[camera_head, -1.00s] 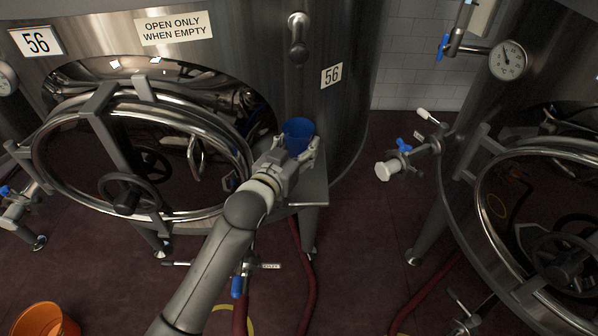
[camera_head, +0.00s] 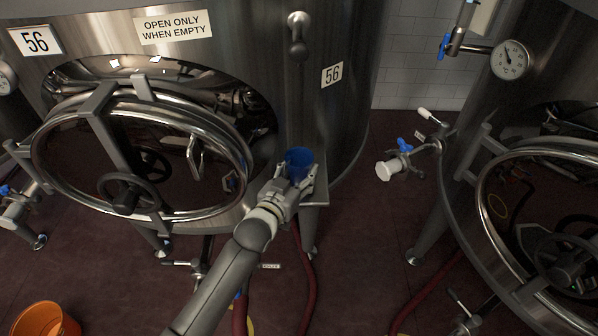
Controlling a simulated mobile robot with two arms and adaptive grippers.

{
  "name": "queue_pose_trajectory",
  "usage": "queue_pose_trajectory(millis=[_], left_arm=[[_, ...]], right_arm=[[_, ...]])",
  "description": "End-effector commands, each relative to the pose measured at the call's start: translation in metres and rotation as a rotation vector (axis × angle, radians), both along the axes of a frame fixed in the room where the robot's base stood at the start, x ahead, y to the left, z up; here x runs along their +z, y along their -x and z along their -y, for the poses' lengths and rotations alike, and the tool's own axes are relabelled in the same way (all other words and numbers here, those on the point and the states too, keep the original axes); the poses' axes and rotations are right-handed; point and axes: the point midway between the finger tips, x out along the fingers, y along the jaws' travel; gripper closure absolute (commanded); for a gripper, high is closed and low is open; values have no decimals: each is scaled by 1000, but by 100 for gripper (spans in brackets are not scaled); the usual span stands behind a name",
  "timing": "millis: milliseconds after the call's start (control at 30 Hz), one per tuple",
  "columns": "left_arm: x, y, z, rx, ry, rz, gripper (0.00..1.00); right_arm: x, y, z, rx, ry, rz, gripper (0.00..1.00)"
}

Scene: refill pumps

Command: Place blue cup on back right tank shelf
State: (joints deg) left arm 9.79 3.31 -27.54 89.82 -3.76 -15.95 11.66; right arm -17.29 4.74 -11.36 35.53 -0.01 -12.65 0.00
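The blue cup (camera_head: 299,158) is upright at the lower right front of the large steel tank marked 56. My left gripper (camera_head: 303,182) has its fingers around the lower part of the cup and holds it. The small metal tank shelf (camera_head: 319,192) juts out beside the round hatch, just under the gripper and cup. The gripper hides most of the shelf and the cup's base, so I cannot tell whether the cup touches the shelf. My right gripper is out of view.
The round hatch with its handwheel (camera_head: 126,193) stands close to the left of my gripper. A second tank with a hatch (camera_head: 560,245) and a valve (camera_head: 403,160) are at the right. Red hoses (camera_head: 309,290) and an orange bucket (camera_head: 44,320) are on the floor.

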Motion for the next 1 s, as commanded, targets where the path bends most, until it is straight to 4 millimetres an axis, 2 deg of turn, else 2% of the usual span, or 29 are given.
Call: queue_pose_trajectory(millis=[67, 100, 233, 667, 867, 1000], left_arm=[[-4, 0, 0, 0, 1, 0, 77], [-2, 0, 0, 0, 1, 0, 44], [-3, 0, 0, 0, 0, -1, 28], [2, 2, -1, 0, -1, -2, 28], [4, 24, -11, 0, 0, -2, 28], [7, 46, -21, 0, -1, -2, 28]], right_arm=[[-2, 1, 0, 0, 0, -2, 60], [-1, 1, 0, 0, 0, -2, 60], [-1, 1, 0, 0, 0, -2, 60], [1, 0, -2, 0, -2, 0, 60], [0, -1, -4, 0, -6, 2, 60], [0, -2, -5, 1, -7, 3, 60]])
